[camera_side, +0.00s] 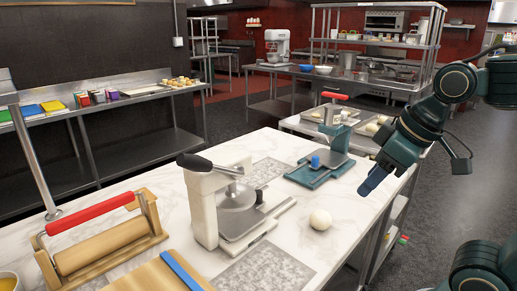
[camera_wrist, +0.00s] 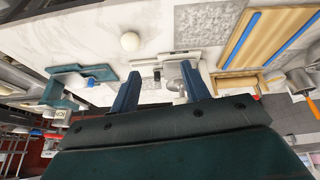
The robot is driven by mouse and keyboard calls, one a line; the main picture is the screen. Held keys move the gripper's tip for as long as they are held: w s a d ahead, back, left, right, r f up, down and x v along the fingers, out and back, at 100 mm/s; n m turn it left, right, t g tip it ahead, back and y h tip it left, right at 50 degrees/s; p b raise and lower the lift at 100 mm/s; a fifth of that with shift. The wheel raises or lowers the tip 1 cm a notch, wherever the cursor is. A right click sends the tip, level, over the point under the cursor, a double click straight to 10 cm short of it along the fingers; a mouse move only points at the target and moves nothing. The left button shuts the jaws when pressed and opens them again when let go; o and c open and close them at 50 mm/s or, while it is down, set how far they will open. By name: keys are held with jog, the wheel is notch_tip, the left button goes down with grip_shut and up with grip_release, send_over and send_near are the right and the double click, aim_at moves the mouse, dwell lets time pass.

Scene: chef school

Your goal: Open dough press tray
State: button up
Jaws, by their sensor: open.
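The dough press (camera_side: 205,205) stands on the marble counter, white with a black lever and a round metal pressing plate. Its grey metal tray (camera_side: 244,224) lies low at its base, with a black knob (camera_side: 259,198) at the right. How far the tray is pulled out I cannot tell. A round dough ball (camera_side: 320,219) sits on the counter right of the press; it shows in the wrist view (camera_wrist: 130,41). My gripper (camera_side: 375,181) is open and empty, in the air right of the press and apart from it; its two blue fingers also show in the wrist view (camera_wrist: 161,90).
A teal press (camera_side: 300,176) with a blue knob and red handle stands behind the white press. A wooden roller device (camera_side: 105,248) and a wooden board (camera_side: 150,278) are at the front left. Bare marble lies around the dough ball.

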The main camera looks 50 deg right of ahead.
jog(key=w+r+n+g, duration=0.1)
jog(key=w+r+n, duration=0.25)
jog(key=w, duration=0.55)
jog(key=n+g, duration=0.4)
jog(key=n, duration=0.6)
send_over(258, 191)
notch_tip(258, 191, down, 10)
jog(key=shift+r, duration=0.15)
notch_tip(258, 191, down, 14)
jog(key=shift+r, duration=0.1)
jog(key=shift+d, duration=0.1)
grip_shut()
